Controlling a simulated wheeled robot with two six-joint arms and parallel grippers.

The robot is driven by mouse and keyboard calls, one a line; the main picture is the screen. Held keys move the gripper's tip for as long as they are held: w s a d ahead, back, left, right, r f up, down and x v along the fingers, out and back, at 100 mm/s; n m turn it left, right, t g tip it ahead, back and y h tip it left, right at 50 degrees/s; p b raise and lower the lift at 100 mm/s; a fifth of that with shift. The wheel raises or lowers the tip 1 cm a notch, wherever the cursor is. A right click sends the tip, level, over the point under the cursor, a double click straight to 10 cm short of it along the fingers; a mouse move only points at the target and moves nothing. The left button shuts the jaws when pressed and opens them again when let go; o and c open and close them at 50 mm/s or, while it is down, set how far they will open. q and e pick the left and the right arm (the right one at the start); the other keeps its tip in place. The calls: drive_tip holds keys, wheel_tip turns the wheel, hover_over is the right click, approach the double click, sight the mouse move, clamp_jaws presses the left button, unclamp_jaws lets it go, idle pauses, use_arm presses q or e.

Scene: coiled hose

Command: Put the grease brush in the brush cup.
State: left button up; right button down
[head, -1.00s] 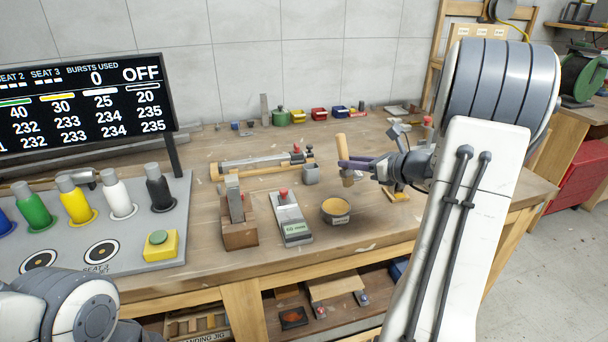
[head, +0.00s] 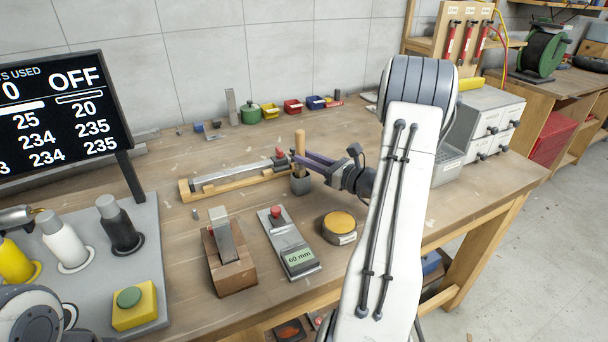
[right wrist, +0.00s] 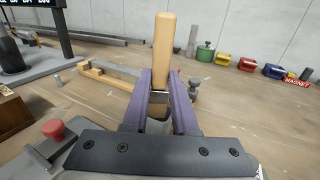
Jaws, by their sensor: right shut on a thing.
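The grease brush stands upright with its light wooden handle (head: 299,143) up. My right gripper (head: 303,160) is shut on it; in the right wrist view the purple fingers (right wrist: 160,95) close around its metal band below the handle (right wrist: 164,45). The brush cup (head: 300,185) is a small dark grey cup on the bench. The brush's lower end is at the cup's mouth in the head view; how deep it sits inside, I cannot tell. The fingers partly hide the cup. Part of my left arm shows at lower left, but its gripper is out of view.
A long metal tool on a wooden cradle (head: 188,192) lies just left of the cup. A tin with a yellowish top (head: 339,225), a 60 mm gauge (head: 300,258) and a wooden block (head: 232,272) stand in front. Small coloured bins (head: 292,107) line the back.

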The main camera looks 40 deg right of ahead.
sight(303, 170)
drive_tip(key=shift+f, duration=2.15)
drive_tip(key=shift+f, duration=0.1)
drive_tip(key=c, duration=0.7)
unclamp_jaws()
drive_tip(key=shift+s, duration=0.15)
drive_tip(key=s, duration=0.3)
drive_tip(key=s+d, duration=0.1)
drive_tip(key=s, duration=0.3)
drive_tip(key=s+d+b, duration=0.1)
drive_tip(key=s, duration=0.2)
drive_tip(key=shift+s+d, duration=0.1)
drive_tip(key=shift+s, duration=0.7)
drive_tip(key=shift+d, duration=0.1)
